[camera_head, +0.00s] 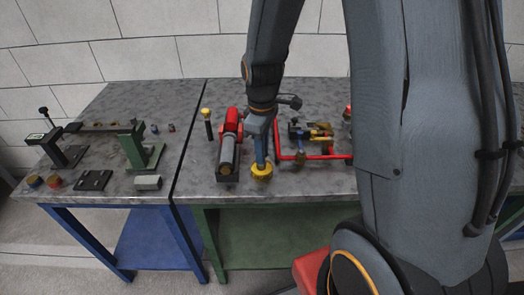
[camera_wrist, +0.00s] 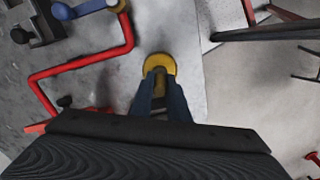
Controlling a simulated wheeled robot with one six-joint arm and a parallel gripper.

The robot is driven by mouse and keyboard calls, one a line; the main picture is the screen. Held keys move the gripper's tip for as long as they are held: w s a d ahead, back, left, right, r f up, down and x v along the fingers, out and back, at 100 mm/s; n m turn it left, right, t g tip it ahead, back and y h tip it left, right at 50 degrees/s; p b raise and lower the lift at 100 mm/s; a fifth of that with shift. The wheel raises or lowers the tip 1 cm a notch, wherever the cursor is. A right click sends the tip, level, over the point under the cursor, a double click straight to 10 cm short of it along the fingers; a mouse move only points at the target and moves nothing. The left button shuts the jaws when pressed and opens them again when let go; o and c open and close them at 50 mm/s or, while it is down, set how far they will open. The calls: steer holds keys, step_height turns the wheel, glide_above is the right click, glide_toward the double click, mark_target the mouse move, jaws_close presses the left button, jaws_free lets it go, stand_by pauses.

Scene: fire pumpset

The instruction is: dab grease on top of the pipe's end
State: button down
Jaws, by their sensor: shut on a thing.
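My gripper (camera_head: 262,158) points down over the front of the right-hand table, its blue-grey fingers close together. At their tips is a yellow round piece (camera_head: 261,173), which the fingers are shut on. In the wrist view the yellow piece (camera_wrist: 158,63) shows as a disc beyond the fingertips (camera_wrist: 160,85), with a dark middle partly hidden by them. I cannot tell whether it touches the table. A bent red pipe (camera_head: 277,140) lies just right of my gripper; in the wrist view the red pipe (camera_wrist: 85,62) runs to the left. No grease can be made out.
Brass and blue fittings (camera_head: 318,133) sit behind the pipe. The left table (camera_head: 110,190) holds a green stand (camera_head: 138,150) and loose parts.

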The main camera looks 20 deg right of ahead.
stand_by(0.4)
steer(key=shift+r+p, duration=3)
steer(key=shift+r, duration=0.5)
